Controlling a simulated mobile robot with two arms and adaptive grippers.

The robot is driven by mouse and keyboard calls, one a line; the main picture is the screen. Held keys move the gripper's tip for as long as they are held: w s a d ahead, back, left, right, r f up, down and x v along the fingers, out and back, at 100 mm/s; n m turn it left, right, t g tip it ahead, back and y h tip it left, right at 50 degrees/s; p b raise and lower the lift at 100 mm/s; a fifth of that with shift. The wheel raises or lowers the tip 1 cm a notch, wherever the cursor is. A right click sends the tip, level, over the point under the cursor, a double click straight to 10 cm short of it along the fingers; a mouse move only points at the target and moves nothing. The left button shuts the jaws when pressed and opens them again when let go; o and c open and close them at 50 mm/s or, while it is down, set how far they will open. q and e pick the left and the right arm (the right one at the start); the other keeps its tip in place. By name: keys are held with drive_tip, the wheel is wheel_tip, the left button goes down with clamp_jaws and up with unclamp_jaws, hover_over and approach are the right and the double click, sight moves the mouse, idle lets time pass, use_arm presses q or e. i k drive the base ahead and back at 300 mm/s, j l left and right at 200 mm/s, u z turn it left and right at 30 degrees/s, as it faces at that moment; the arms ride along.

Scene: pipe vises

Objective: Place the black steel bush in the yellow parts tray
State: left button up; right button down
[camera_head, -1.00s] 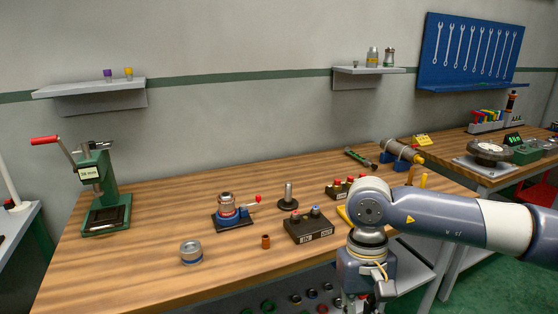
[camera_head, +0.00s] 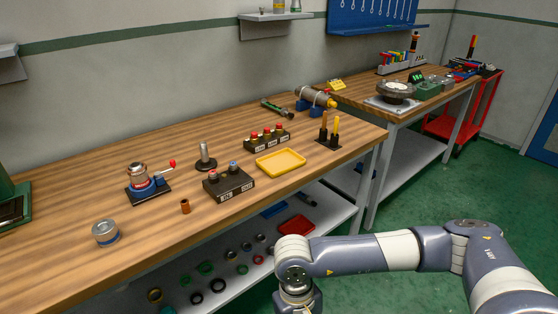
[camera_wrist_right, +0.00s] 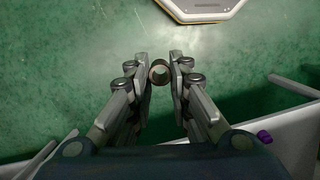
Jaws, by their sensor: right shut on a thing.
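The yellow parts tray (camera_head: 280,163) lies flat and empty on the wooden bench, near its front edge. In the right wrist view, my right gripper (camera_wrist_right: 160,78) is shut on a small ring-shaped bush (camera_wrist_right: 160,72), held between the fingertips with its hole facing the camera. The bush looks dark with a brownish tint, so its colour is not clear. Green floor shows beneath it. In the head view my right arm reaches in front of the bench, to the lower right of the tray. Its fingers are cut off below the frame. My left gripper is not in view.
A black block with bushes (camera_head: 228,184) and a red-capped rack (camera_head: 266,138) stand left of the tray. A brown bush (camera_head: 185,206) stands on the bench. Several rings and a red tray (camera_head: 297,226) are on the lower shelf.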

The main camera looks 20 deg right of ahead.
sight(281, 163)
drive_tip(key=i+l+u, duration=0.2)
drive_tip(key=l+u, duration=0.15)
drive_tip(key=l, duration=0.75)
drive_tip(key=l+u, duration=0.3)
drive_tip(key=l, duration=0.8)
